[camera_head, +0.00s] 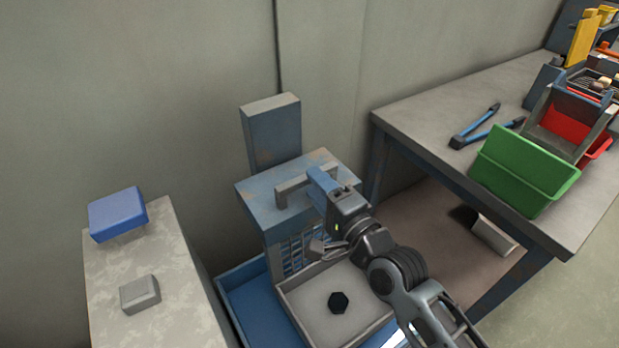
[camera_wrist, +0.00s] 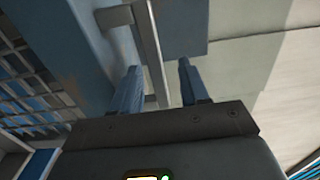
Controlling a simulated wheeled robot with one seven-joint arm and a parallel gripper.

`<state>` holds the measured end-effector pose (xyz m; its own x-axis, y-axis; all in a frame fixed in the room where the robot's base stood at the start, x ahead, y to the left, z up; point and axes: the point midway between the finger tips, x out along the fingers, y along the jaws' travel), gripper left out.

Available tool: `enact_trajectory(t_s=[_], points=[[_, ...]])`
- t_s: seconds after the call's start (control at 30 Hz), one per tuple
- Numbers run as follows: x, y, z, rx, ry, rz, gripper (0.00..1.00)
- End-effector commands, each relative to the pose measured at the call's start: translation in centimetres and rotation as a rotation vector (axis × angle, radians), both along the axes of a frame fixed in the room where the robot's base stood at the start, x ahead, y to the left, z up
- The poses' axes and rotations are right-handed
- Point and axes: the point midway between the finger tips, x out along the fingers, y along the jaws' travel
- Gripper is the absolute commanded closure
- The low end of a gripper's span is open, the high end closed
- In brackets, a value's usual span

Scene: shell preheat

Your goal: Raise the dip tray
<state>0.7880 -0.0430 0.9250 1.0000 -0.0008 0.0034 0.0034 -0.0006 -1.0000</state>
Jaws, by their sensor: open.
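I cannot tell whether carriage and tray are one part. My gripper (camera_head: 321,178) is open at the right end of the handle. In the wrist view the handle's bar (camera_wrist: 147,38) runs between the two open fingers of my gripper (camera_wrist: 158,84), which are not closed on it. My arm hides part of the tray's right side.
A blue basin (camera_head: 237,305) surrounds the tray. A grey stand (camera_head: 185,265) with a blue block (camera_head: 117,212) and a grey block (camera_head: 140,294) is at left. A workbench (camera_head: 420,128) with a green bin (camera_head: 515,172) and blue-handled tool (camera_head: 478,127) is at right.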

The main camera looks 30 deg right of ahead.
Motion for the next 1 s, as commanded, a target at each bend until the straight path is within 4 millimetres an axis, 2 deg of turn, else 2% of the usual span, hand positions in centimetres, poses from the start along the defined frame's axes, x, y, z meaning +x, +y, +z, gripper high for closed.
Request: enact_trajectory(t_s=[0.1, 0.3, 1.0], points=[[-2.0, 0.0, -0.2, 0.0, 0.001, 0.0, 0.55], [-3.7, 0.0, 0.0, 0.0, -0.002, -0.001, 0.55], [-4.0, 0.0, 0.1, 0.001, -0.002, 0.0, 0.55]])
